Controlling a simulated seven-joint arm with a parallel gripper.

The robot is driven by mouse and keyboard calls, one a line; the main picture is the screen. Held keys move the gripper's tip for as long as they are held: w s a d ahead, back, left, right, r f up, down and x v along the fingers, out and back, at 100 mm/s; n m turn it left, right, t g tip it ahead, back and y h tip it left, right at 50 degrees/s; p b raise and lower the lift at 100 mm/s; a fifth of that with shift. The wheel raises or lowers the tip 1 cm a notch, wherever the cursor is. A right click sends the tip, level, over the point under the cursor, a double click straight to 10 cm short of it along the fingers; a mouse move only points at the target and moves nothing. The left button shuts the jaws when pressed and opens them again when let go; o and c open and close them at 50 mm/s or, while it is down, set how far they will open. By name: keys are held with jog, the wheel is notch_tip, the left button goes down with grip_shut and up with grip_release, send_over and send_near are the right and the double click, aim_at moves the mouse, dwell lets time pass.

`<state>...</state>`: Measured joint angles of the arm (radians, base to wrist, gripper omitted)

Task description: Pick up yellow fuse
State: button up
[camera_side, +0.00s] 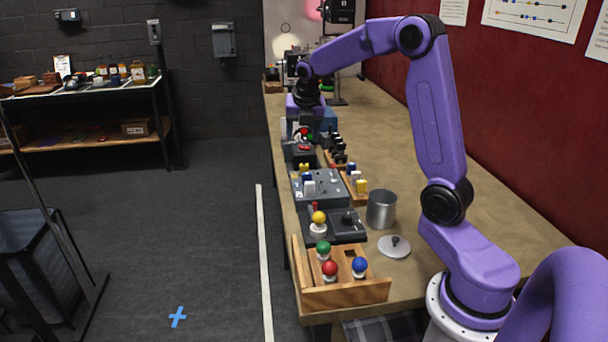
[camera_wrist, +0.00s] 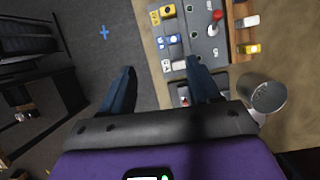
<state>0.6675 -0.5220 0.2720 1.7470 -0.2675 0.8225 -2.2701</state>
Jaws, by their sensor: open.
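A yellow fuse (camera_side: 361,186) sits at the near end of the wooden rack (camera_side: 349,189) beside the grey panel. It also shows in the wrist view (camera_wrist: 249,48), right of the panel. Another yellow piece (camera_wrist: 167,11) sits in the panel (camera_wrist: 203,40), in a row with blue and white pieces. My gripper (camera_wrist: 160,64) is open, with its fingers apart and nothing seen between them. In the side view my gripper is over the far part of the bench, beyond the panel; its fingertips are hard to make out. The rack's yellow fuse is outside the fingers, to their right.
A red-tipped lever (camera_wrist: 217,15) stands on the panel. A metal cup (camera_side: 381,209) and a lid (camera_side: 394,246) are on the bench. A wooden tray (camera_side: 345,292) with coloured knobs is at the near edge. Dark blocks (camera_side: 340,157) line the bench farther back. Bare bench lies to the right.

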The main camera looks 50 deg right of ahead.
jog(key=d, duration=0.3)
send_over(304, 165)
jog(key=s+a, duration=0.1)
jog(key=s, duration=0.1)
jog(key=shift+n, duration=0.4)
jog(key=f, duration=1)
jog(key=shift+w+a+f, duration=0.15)
jog(key=shift+a+f, duration=0.05)
jog(key=shift+f, duration=0.05)
jog(key=shift+x, duration=3)
jog(key=shift+w+d+r, duration=0.1)
jog(key=shift+w+d, duration=0.05)
jog(key=c, duration=1)
jog(key=shift+c, duration=0.2)
